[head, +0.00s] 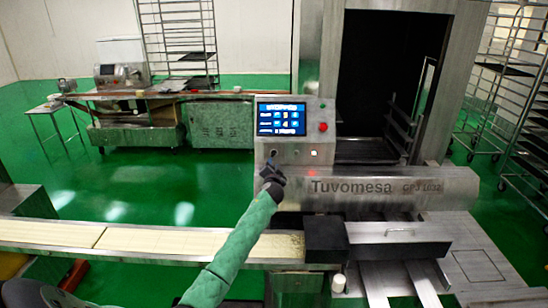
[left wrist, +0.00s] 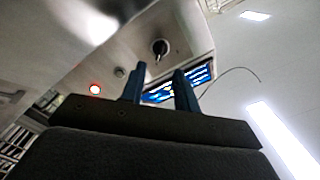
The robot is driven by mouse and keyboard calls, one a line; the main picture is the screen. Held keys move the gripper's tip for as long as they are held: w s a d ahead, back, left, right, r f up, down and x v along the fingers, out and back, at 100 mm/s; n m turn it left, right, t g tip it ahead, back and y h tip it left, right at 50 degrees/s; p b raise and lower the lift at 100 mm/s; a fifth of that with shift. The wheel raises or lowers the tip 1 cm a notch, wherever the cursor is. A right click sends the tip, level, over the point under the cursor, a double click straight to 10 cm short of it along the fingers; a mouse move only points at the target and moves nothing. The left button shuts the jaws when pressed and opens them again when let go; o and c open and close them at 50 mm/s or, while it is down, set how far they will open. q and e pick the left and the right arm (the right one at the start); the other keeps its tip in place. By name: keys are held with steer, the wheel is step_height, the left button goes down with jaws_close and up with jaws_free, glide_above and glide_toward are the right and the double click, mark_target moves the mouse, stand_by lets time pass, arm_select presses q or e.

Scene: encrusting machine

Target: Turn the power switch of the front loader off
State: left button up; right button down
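The front loader (head: 395,188), a steel machine marked Tuvomesa, has an upright control panel (head: 295,140) with a lit blue screen (head: 281,118). A black rotary switch (left wrist: 160,48) with a pointed handle shows on the panel in the left wrist view; the gripper partly covers that area in the head view. My left gripper (head: 272,173) is in front of the panel's lower left. In the left wrist view its two fingers (left wrist: 160,70) stand apart with nothing between them, and the switch appears just beyond their tips. Contact cannot be seen. My right gripper is not in view.
A red-lit button (left wrist: 95,89) and a grey button (left wrist: 119,72) sit beside the switch. A red knob (head: 322,127) is right of the screen. A conveyor (head: 150,240) runs below the panel. Racks (head: 515,95) stand at the right.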

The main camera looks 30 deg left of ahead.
mark_target(274, 155)
arm_select(q)
steer(key=shift+w+a+r, duration=0.2)
steer(key=shift+w+r, duration=0.05)
steer(key=shift+w, duration=0.1)
steer(key=p+x, duration=0.2)
steer(key=x, duration=0.3)
steer(key=shift+w+f+p, duration=0.1)
steer(key=shift+w+p, duration=0.1)
steer(key=shift+p, duration=0.15)
steer(key=shift+w+a+f, duration=0.15)
steer(key=shift+w+a, duration=0.25)
steer(key=shift+w, duration=0.2)
jaws_close()
